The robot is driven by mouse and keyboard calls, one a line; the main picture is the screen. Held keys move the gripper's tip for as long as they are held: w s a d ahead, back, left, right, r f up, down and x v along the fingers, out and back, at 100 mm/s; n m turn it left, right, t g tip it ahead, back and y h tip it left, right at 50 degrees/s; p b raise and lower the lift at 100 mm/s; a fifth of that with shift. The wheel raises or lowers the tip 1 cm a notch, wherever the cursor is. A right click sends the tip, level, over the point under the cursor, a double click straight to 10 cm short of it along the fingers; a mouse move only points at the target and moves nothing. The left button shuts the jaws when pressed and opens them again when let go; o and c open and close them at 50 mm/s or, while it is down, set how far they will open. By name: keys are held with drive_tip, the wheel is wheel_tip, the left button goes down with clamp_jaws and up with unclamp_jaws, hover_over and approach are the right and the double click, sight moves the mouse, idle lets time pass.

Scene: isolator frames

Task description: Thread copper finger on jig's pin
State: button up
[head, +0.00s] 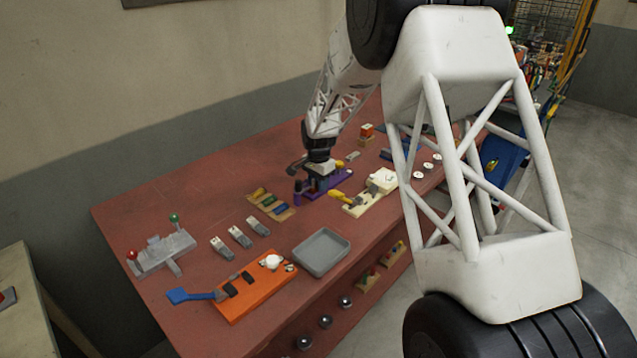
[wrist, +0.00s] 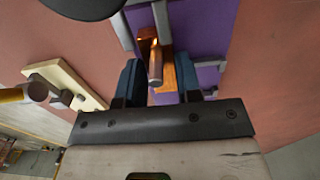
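The purple jig (head: 343,178) lies on the red-brown table under my gripper (head: 318,172). In the wrist view its purple plate (wrist: 205,88) fills the space beyond my gripper (wrist: 158,80). The two dark teal fingers stand apart, with room between them. A grey upright pin (wrist: 156,66) shows between them, with a shiny copper piece (wrist: 145,42) beside its far end. An orange-brown strip (wrist: 168,74) lies beside the pin, near the right finger. I see no clear contact with the fingers. Whether the copper is around the pin or only beside it, I cannot tell.
A cream fixture (head: 356,208) with a yellow handle stands close to the right of the jig. Coloured pieces on a tan board (head: 270,214) lie to the left. A grey tray (head: 321,262) and an orange fixture (head: 252,298) are nearer.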

drive_tip(key=shift+w+a+r, duration=0.1)
drive_tip(key=shift+r, duration=0.1)
drive_tip(key=shift+o, duration=0.4)
drive_tip(key=shift+r, duration=0.55)
drive_tip(key=shift+o, duration=0.2)
wheel_tip(320, 180, up, 6)
drive_tip(key=shift+r, duration=0.2)
